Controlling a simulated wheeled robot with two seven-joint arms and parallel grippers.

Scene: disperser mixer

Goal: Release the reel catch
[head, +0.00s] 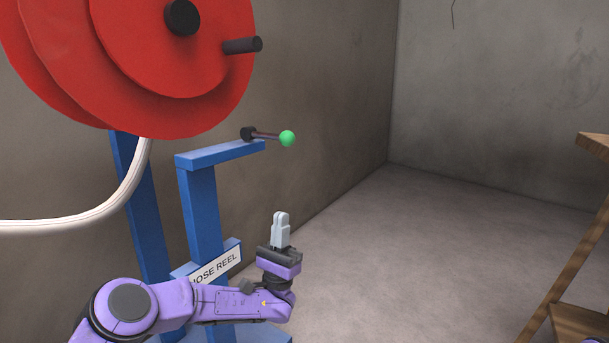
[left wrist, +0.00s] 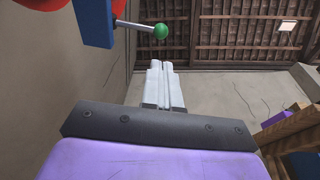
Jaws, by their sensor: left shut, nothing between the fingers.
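The reel catch is a short dark lever with a green ball knob (head: 287,138), at the end of a blue bracket arm (head: 222,154) below the red hose reel (head: 130,60). My left gripper (head: 281,216) is shut and empty, its fingers pointing up, below the knob and apart from it. In the left wrist view the green knob (left wrist: 160,31) shows beyond the fingertips of my left gripper (left wrist: 160,64), with the lever running left to the blue bracket (left wrist: 93,20). My right gripper is in neither view.
A white hose (head: 75,224) hangs from the reel at the left. A black crank handle (head: 243,45) sticks out from the reel. The blue stand carries a "HOSE REEL" sign (head: 217,265). A wooden rack (head: 575,265) stands at the right edge. The floor between is clear.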

